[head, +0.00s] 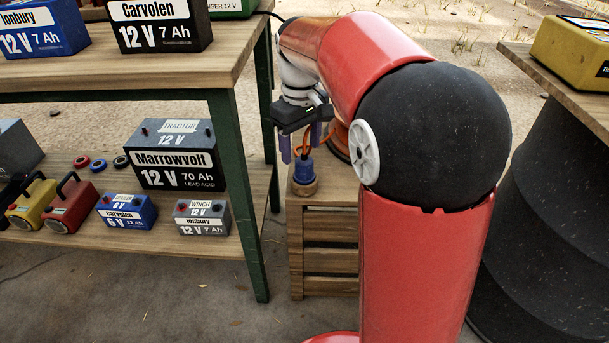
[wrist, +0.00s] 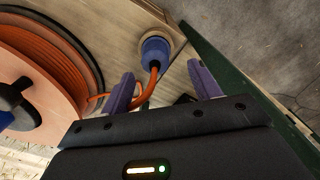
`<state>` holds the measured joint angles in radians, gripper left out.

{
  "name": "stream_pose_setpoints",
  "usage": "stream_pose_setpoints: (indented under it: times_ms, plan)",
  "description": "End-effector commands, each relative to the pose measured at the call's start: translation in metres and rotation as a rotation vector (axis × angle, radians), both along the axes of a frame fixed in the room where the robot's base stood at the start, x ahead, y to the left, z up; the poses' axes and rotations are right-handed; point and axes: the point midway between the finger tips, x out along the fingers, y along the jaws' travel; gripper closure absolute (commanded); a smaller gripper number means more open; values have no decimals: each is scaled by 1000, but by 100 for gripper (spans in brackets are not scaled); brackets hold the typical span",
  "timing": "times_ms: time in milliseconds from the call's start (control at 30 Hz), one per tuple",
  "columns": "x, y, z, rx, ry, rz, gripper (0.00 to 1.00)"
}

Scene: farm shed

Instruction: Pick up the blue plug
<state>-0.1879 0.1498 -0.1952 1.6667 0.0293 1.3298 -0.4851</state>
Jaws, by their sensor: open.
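The blue plug (head: 304,168) stands on a wooden crate (head: 325,228) in a small round tan holder (head: 303,187). An orange cable rises from its top. In the wrist view the plug (wrist: 155,50) lies just beyond the fingertips, with its cable (wrist: 147,88) running back between them. My gripper (head: 299,146) is open, pointing down with its purple fingers just above the plug. The fingers also show in the wrist view (wrist: 163,82), one to each side of the cable. Nothing is held.
An orange cable reel (wrist: 40,75) sits beside the plug, mostly hidden by my arm in the head view. A green-legged shelf (head: 235,170) with several batteries stands close on the left. A black barrel (head: 550,190) under a wooden top stands at right.

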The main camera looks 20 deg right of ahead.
Motion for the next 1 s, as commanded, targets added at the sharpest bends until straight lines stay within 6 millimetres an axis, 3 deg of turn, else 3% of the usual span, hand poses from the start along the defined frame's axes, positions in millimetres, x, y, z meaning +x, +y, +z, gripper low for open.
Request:
stream_pose_setpoints:
  times_ms: [333,667,1000]
  plan:
    - [0,-7,-49,1,0,0,38]
    - [0,-7,-54,1,-2,-1,38]
    - [0,-7,-54,1,-2,-2,83]
